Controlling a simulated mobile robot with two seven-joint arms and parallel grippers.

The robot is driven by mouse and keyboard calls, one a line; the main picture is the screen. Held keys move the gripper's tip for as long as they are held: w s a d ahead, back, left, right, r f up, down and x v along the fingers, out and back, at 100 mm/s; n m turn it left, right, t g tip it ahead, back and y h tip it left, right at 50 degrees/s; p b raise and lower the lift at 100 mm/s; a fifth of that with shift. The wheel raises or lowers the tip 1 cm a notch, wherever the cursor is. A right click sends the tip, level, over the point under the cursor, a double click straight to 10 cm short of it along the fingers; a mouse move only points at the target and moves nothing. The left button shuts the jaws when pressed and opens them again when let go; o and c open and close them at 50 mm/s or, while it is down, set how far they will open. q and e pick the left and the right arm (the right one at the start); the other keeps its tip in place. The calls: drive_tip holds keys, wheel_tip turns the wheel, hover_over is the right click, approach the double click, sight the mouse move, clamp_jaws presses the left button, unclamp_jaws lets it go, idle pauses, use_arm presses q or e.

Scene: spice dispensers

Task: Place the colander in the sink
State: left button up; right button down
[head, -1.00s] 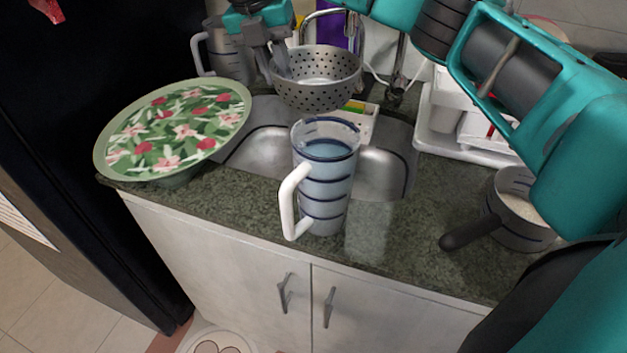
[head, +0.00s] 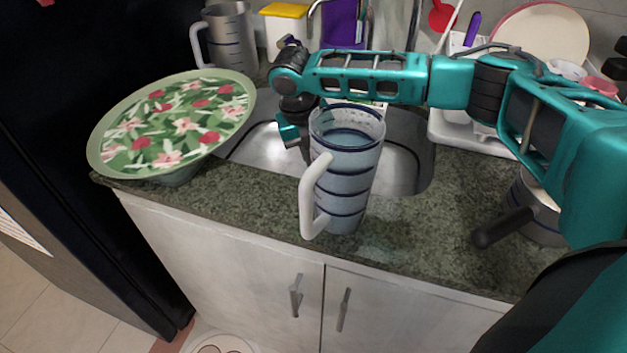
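The metal sink (head: 255,145) is set into the counter, with bare steel showing on both sides of the clear blue-banded measuring jug (head: 345,175). My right arm reaches in from the right and bends down over the sink. The body of my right gripper (head: 290,131) is low in the sink area, just left of and behind the jug. Its fingers are hidden or too small to tell, so I cannot see whether they are open or shut. The grey perforated colander does not show; the jug and my arm cover part of the sink. My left gripper is out of view.
The jug stands upright at the counter's front edge. A floral plate-like object (head: 175,125) leans at the left. A pot with a black handle (head: 503,227) is at the right. Another jug (head: 230,40) and a white rack (head: 470,128) stand behind.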

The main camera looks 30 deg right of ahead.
drive_tip(key=shift+x, duration=0.8)
wheel_tip(320, 180, down, 5)
drive_tip(key=shift+a+f+b, duration=0.1)
drive_tip(key=shift+a+b, duration=0.1)
drive_tip(key=shift+b, duration=0.35)
drive_tip(key=shift+f, duration=0.25)
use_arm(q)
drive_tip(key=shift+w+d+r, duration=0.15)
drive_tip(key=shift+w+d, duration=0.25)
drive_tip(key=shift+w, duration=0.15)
use_arm(e)
drive_tip(key=c, duration=1.1)
unclamp_jaws()
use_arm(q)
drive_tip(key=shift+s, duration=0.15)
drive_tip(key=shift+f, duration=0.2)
